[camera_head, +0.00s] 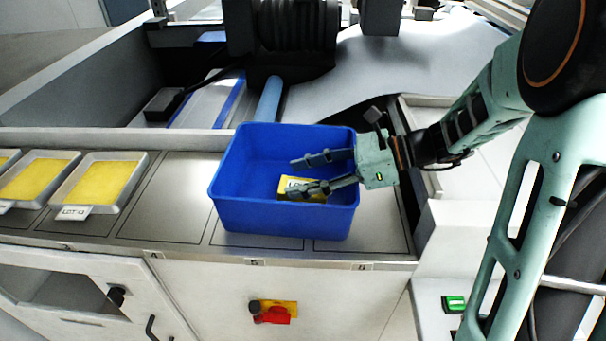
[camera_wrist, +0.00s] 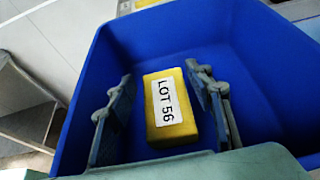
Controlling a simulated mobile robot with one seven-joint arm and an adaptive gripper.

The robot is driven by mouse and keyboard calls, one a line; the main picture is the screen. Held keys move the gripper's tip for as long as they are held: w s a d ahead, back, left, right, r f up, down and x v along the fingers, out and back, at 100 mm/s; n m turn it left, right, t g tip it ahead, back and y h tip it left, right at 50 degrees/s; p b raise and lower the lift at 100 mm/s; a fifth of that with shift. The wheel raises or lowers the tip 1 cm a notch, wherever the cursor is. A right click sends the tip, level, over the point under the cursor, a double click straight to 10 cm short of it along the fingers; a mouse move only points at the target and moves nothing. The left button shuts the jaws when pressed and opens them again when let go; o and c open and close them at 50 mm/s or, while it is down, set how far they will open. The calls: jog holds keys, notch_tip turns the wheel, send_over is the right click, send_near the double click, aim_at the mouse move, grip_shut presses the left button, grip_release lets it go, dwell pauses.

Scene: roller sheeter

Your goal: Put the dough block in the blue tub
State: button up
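The blue tub (camera_head: 285,217) stands on the steel counter in the head view, and its wall also shows in the wrist view (camera_wrist: 75,115). The yellow dough block (camera_head: 316,197) is inside the tub, partly hidden by a finger. In the wrist view the block (camera_wrist: 182,127) carries a white label reading LOT 56 and appears to rest on the tub floor. My gripper (camera_head: 304,175) reaches into the tub from the right with its fingers apart. In the wrist view the gripper (camera_wrist: 165,108) has one finger on each side of the block, with a visible gap at both sides.
Metal trays with yellow slabs, one (camera_head: 103,183) labelled LOT 13, stand on the counter left of the tub. A red and yellow switch (camera_head: 273,312) is on the front panel below. The counter (camera_head: 165,200) between trays and tub is bare. Machine parts stand behind.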

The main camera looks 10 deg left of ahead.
jog(key=shift+o, duration=0.9)
jog(key=shift+r, duration=0.3)
jog(key=shift+r+p, duration=0.4)
jog(key=shift+r, duration=0.15)
jog(key=v, duration=1.2)
jog(key=shift+f, duration=0.2)
